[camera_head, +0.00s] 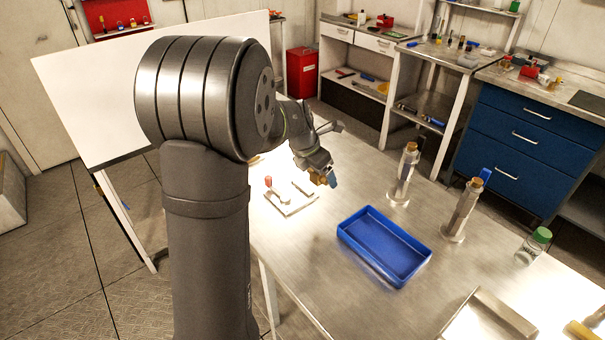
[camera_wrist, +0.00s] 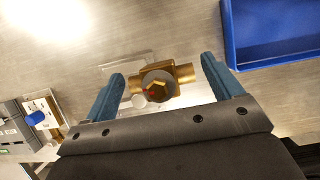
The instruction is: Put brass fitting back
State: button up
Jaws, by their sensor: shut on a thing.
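My gripper (camera_head: 325,178) is above the metal table, left of and behind the blue tray. In the wrist view, the brass fitting (camera_wrist: 184,74), with a hexagonal centre and side stubs, lies between the two blue fingers of my gripper (camera_wrist: 162,70). My gripper is shut on it; a small brass patch (camera_head: 316,178) shows at the fingers in the head view. Two upright metal cylinders, one farther (camera_head: 402,178) and one nearer (camera_head: 461,215), have brass tops and blue levers. They stand to the right of my gripper, apart from it.
The blue tray (camera_head: 347,238) looks empty. A small plate (camera_head: 290,208) with a red-topped piece lies below my arm. A green-capped bottle (camera_head: 534,245) stands at the right. Metal bars lie at the front right. Bare table surrounds the tray.

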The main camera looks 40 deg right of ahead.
jog(key=shift+s+d+r, duration=0.15)
jog(key=shift+s+r, duration=0.25)
jog(key=shift+s, duration=0.2)
jog(key=shift+s+d+r, duration=0.15)
jog(key=shift+s+r, duration=0.2)
jog(key=shift+s, duration=0.2)
jog(key=shift+s+a+r, duration=0.15)
jog(key=shift+s+a, duration=0.05)
jog(key=a+m+g, duration=0.2)
jog(key=a+m, duration=0.3)
jog(key=a, duration=0.8)
jog(key=shift+y, duration=0.3)
jog(key=w+a+f, duration=0.2)
jog(key=w, duration=0.1)
jog(key=w+a+f, duration=0.1)
jog(key=w+f, duration=0.2)
jog(key=w, duration=0.1)
jog(key=w+a+f, duration=0.2)
jog(key=w, duration=0.1)
jog(key=shift+w+a+f, duration=0.2)
jog(key=shift+a, duration=0.1)
jog(key=shift+f, duration=2)
jog(key=shift+f, duration=0.1)
